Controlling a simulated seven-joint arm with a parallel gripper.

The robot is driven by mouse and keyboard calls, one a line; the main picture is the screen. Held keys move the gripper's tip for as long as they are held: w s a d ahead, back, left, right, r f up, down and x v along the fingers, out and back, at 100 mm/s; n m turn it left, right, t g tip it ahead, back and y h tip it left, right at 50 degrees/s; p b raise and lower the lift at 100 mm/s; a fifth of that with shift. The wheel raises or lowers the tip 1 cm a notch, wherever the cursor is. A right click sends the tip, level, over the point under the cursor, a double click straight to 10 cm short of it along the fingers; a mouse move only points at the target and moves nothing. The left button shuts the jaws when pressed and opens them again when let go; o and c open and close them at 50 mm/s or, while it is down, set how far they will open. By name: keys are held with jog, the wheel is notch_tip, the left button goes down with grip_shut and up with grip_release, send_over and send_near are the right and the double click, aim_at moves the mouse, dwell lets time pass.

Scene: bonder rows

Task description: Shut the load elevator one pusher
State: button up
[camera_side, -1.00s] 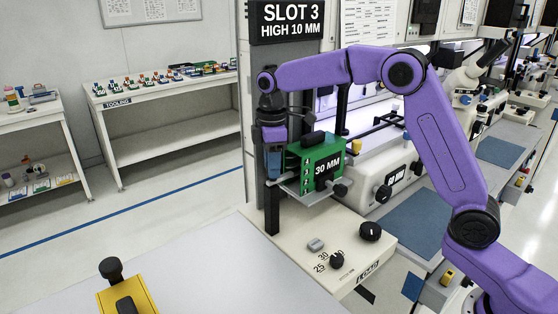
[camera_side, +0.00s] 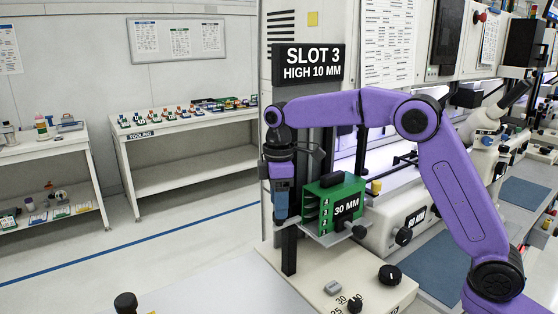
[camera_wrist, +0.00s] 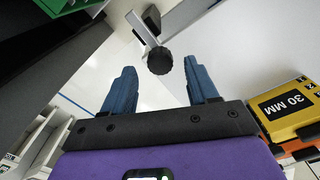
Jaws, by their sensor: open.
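The load elevator holds a green magazine (camera_side: 333,203) labelled 30 MM on a metal shelf beside a dark column, under the SLOT 3 sign. My gripper (camera_side: 281,215) points down just left of the magazine, its blue fingers apart from it as far as I can tell. In the wrist view the gripper (camera_wrist: 160,85) is open and empty, with a blue finger on each side. A round black knob (camera_wrist: 160,60) on a pale metal bracket lies beyond and between the fingertips, not gripped. It may belong to the pusher; I cannot tell. A green edge (camera_wrist: 50,8) shows at top left.
A yellow 30 MM block (camera_wrist: 295,103) is at the right of the wrist view. The elevator base has a black dial (camera_side: 390,275). A tooling table (camera_side: 185,130) stands behind.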

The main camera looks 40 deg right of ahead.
notch_tip(320, 180, up, 15)
jog(key=shift+r, duration=0.2)
dwell(0.6)
jog(key=shift+s+a, duration=0.1)
dwell(0.5)
